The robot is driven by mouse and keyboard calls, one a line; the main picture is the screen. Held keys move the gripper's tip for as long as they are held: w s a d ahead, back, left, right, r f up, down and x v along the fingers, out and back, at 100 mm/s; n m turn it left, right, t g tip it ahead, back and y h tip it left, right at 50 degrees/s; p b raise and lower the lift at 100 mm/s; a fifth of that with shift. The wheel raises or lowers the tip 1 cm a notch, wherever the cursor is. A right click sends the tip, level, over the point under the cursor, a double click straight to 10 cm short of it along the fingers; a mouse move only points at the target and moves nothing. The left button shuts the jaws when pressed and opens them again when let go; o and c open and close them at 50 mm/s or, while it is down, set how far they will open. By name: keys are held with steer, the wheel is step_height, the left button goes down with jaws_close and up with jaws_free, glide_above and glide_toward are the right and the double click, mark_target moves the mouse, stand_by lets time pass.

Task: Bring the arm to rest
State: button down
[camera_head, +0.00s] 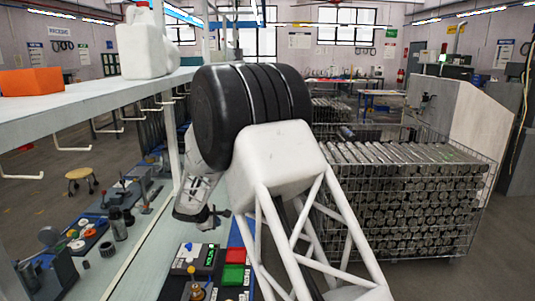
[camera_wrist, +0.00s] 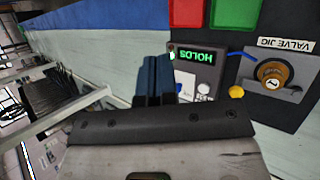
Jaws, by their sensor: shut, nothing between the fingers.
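My gripper (camera_head: 203,216) hangs over the workbench in the head view, beyond the control box and partly hidden by my own arm. In the wrist view its dark fingers (camera_wrist: 157,79) are together and hold nothing. They point over the bench, beside a dark box with a lit green display (camera_wrist: 196,55). No object is in or against the fingers that I can see.
The valve jig (camera_wrist: 270,75) with a brass fitting sits right of the fingers. A red pad (camera_head: 238,256) and a green pad (camera_head: 233,275) lie nearby. A white shelf (camera_head: 80,110) with a jug (camera_head: 143,45) and orange box (camera_head: 30,81) is left. A wire crate (camera_head: 475,190) stands right.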

steer(key=s+d+r+m+g, duration=0.2)
steer(key=s+d+r+m, duration=0.3)
steer(key=s+d+r, duration=0.65)
steer(key=s+d+r+m+g, duration=0.2)
steer(key=s+d+r+m, duration=0.3)
steer(key=s+d+r, duration=0.9)
steer(key=s+d+f+m+y, duration=0.1)
steer(key=s+d, duration=0.3)
steer(key=s, duration=0.6)
steer(key=s+d+f+m+y, duration=0.1)
steer(key=s+d+m, duration=0.3)
steer(key=s, duration=0.7)
steer(key=s+d+f+m+y, duration=0.1)
steer(key=s+d, duration=0.4)
steer(key=s, duration=0.5)
steer(key=shift+s+d+f+m+y, duration=0.15)
steer(key=shift+s+f+m+y, duration=0.25)
steer(key=shift+m+y, duration=0.55)
steer(key=c, duration=1.8)
jaws_free()
steer(key=shift+r+h, duration=0.1)
steer(key=shift+h, duration=0.15)
